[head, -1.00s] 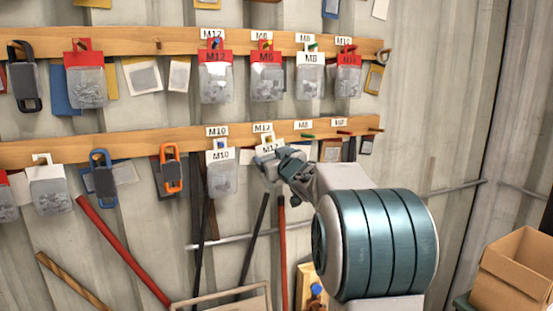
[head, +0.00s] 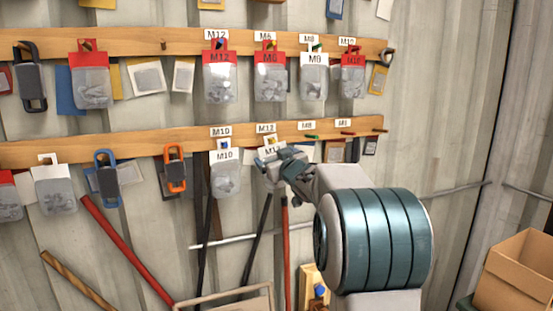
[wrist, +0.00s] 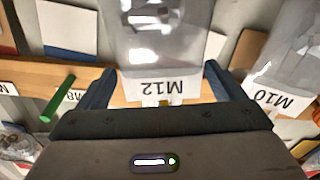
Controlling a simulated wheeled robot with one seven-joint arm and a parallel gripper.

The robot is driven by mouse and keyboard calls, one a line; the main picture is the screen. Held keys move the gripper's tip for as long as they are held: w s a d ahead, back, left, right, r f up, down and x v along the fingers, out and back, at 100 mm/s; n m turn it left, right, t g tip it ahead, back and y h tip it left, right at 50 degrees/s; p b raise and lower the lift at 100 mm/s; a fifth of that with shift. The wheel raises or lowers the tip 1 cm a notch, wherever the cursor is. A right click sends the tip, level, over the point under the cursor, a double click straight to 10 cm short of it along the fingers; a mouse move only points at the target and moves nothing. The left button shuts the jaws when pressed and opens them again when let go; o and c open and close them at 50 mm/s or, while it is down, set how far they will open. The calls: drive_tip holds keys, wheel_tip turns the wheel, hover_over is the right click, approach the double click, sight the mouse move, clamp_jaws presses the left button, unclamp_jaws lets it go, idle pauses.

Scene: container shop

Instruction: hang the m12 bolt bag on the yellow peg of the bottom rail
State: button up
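The M12 bolt bag (head: 272,149), clear with a white header, is at the bottom rail (head: 345,127), under the rail's M12 label. In the wrist view the bag (wrist: 157,40) appears upside down between my fingers. A small yellow bit, apparently the yellow peg (wrist: 150,101), shows at its header's edge. Whether the peg passes through the header's hole is hidden. My gripper (head: 272,162) is in front of the bag and covers part of it. In the wrist view its fingers (wrist: 160,78) stand apart, with a gap beside the header's right edge.
An M10 bag (head: 224,175) hangs close on the left, and also shows in the wrist view (wrist: 280,75). A green peg (head: 311,137) is bare on the right, with red pegs beyond it. Several bags hang on the upper rail (head: 140,43). A cardboard box (head: 520,265) stands lower right.

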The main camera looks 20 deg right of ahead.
drive_tip(key=shift+o, duration=0.4)
drive_tip(key=shift+s, duration=0.1)
drive_tip(key=shift+s, duration=0.3)
drive_tip(key=s+b, duration=0.2)
drive_tip(key=s, duration=1.1)
drive_tip(key=shift+f, duration=0.1)
drive_tip(key=s+a+f+g, duration=0.5)
drive_tip(key=s+f, duration=0.3)
drive_tip(key=s, duration=0.1)
drive_tip(key=s+a+f+m+g, duration=0.1)
drive_tip(key=s+a+f+g, duration=0.4)
drive_tip(key=s+f, duration=0.3)
drive_tip(key=s+a+f+m+g, duration=0.1)
drive_tip(key=s+a+f+g, duration=0.4)
drive_tip(key=s+f, duration=0.4)
drive_tip(key=s, duration=0.3)
drive_tip(key=shift+a, duration=0.2)
idle(2.7)
